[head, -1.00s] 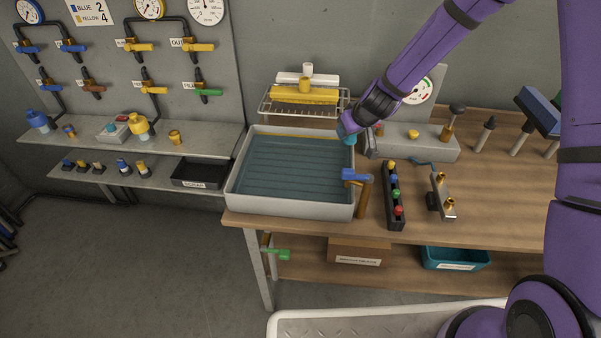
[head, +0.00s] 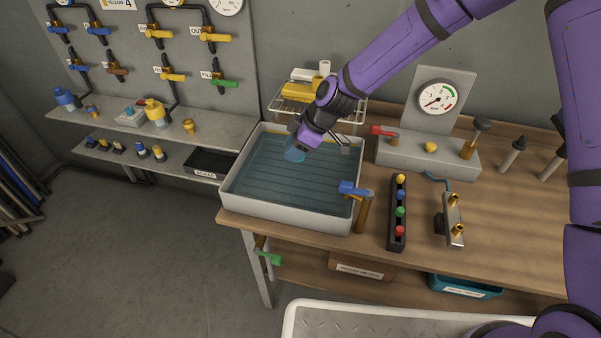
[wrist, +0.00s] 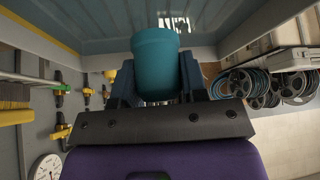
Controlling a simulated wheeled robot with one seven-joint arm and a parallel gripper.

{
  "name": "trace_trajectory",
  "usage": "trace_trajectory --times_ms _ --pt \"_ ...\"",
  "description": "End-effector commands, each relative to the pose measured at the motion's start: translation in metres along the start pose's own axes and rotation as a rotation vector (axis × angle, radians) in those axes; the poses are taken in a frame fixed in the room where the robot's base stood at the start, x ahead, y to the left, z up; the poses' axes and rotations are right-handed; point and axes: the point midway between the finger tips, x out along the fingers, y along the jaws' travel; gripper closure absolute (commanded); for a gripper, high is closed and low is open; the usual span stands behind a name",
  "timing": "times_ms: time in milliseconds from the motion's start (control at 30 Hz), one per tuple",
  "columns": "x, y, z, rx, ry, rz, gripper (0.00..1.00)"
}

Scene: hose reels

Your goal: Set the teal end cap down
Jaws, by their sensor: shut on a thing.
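My gripper (head: 297,148) is shut on the teal end cap (wrist: 155,62), which sits between its two fingers in the wrist view. In the head view the end cap (head: 294,155) hangs below the fingers, over the back part of the water in the grey basin (head: 292,219). It looks bluish there, and I cannot tell whether it touches the water or is partly under it. The gripper points down into the basin, inside its rim.
A blue-handled tap (head: 354,189) stands at the basin's right front corner. A wire rack (head: 285,107) with yellow and white parts is behind the basin. A dark rack of coloured plugs (head: 398,215) and a metal manifold (head: 453,222) stand to the right. Bare wood lies beyond them.

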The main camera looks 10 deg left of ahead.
Motion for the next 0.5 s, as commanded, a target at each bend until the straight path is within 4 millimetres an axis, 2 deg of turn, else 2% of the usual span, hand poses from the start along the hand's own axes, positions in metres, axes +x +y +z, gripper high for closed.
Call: trace_trajectory --times_ms 100,200,500 --pt "0.020 -0.001 0.013 0.006 0.000 -0.003 0.83" --pt "0.031 0.000 0.021 0.006 0.000 -0.001 0.83" --pt "0.051 0.000 0.034 0.006 -0.001 0.001 0.83"
